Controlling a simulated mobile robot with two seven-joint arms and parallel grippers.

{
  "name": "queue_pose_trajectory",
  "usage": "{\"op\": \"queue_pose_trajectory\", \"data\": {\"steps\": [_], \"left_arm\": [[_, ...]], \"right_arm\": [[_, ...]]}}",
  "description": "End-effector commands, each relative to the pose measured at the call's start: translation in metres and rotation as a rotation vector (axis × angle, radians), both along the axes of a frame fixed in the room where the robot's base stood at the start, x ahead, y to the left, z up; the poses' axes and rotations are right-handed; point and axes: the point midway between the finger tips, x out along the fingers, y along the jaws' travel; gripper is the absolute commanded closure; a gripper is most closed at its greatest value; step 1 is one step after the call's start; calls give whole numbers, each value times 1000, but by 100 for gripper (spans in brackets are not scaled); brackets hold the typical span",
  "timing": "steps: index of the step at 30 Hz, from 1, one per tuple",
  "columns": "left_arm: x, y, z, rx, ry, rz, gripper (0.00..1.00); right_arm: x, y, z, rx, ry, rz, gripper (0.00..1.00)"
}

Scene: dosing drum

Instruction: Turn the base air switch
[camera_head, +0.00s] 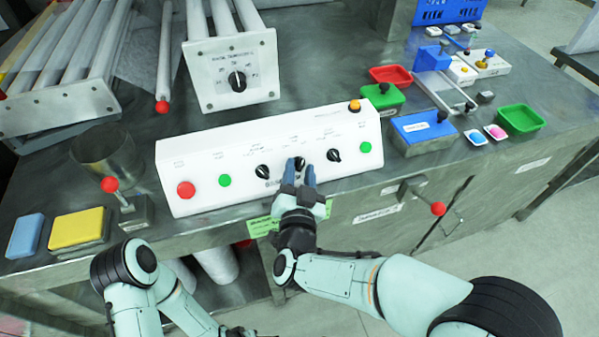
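A white control panel (215,150) with a sloped face stands along the table's front. It carries three black rotary knobs: a left knob (263,171), a middle knob (300,162) and a right knob (334,155). The labels are too small to read, so I cannot tell which knob is the base air switch. My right gripper (299,172) is at the middle knob, its two blue-grey fingers apart, one on each side of it. I cannot tell whether they touch the knob. My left arm shows at the lower left, but its gripper is not in view.
The panel also has a red button (186,189), two green buttons and an orange one (354,105). A red-knobbed lever (110,185) stands left of the panel; another red-tipped handle (438,208) sticks out at the front right. A white box with a dial (232,75) stands behind.

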Motion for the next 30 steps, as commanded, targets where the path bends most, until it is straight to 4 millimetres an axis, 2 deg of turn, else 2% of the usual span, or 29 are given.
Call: {"op": "queue_pose_trajectory", "data": {"steps": [6,8,9,10,30], "left_arm": [[0,0,0,0,-1,0,100],[0,0,0,0,-1,0,100],[0,0,0,0,-1,0,100],[0,0,0,0,-1,0,100],[2,1,-2,2,-4,1,100]], "right_arm": [[0,0,0,0,1,0,63],[0,0,0,0,1,0,82],[0,0,0,0,0,0,95],[0,0,0,0,0,0,100],[1,-3,-1,-59,-20,41,100]]}}
